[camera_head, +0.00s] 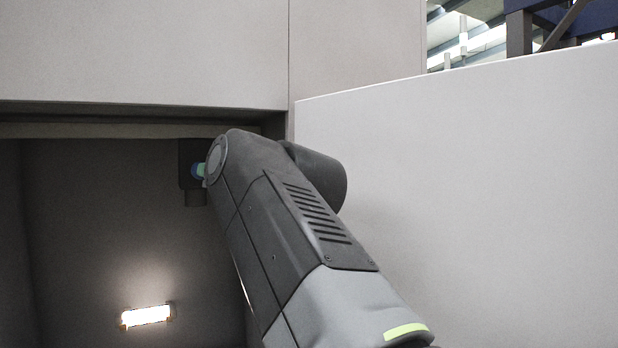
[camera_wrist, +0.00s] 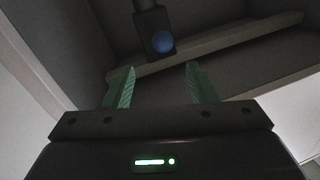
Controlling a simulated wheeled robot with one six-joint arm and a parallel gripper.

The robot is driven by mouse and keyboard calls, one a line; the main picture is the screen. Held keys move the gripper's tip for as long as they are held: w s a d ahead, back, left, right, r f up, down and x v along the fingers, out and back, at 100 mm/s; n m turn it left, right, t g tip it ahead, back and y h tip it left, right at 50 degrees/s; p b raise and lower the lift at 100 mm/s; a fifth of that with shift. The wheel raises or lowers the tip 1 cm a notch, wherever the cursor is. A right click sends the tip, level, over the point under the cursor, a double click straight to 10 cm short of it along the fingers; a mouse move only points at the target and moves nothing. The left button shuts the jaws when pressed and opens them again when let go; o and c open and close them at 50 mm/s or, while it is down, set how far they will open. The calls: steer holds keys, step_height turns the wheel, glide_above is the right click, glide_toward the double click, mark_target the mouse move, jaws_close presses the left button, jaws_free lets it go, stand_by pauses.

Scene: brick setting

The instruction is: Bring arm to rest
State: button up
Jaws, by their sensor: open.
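My gripper (camera_wrist: 160,67) shows in the wrist view with its two green fingers spread apart. Nothing is between them. Beyond the fingertips is a dark box-shaped fixture (camera_wrist: 146,22) with a round blue part (camera_wrist: 162,42) on its face. In the head view my arm reaches from the bottom right up to the dark recess.
A pale panel (camera_head: 190,52) spans the top of the recess (camera_head: 90,220). A lit lamp (camera_head: 146,316) is low in the recess. A pale wall (camera_head: 480,190) stands close on the arm's right. A light-coloured ledge (camera_wrist: 235,42) crosses beyond the fingers in the wrist view.

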steer(key=shift+v, duration=0.95)
steer(key=p+x, duration=0.2)
steer(key=x, duration=1.2)
steer(key=shift+p, duration=0.3)
steer(key=shift+s, duration=0.1)
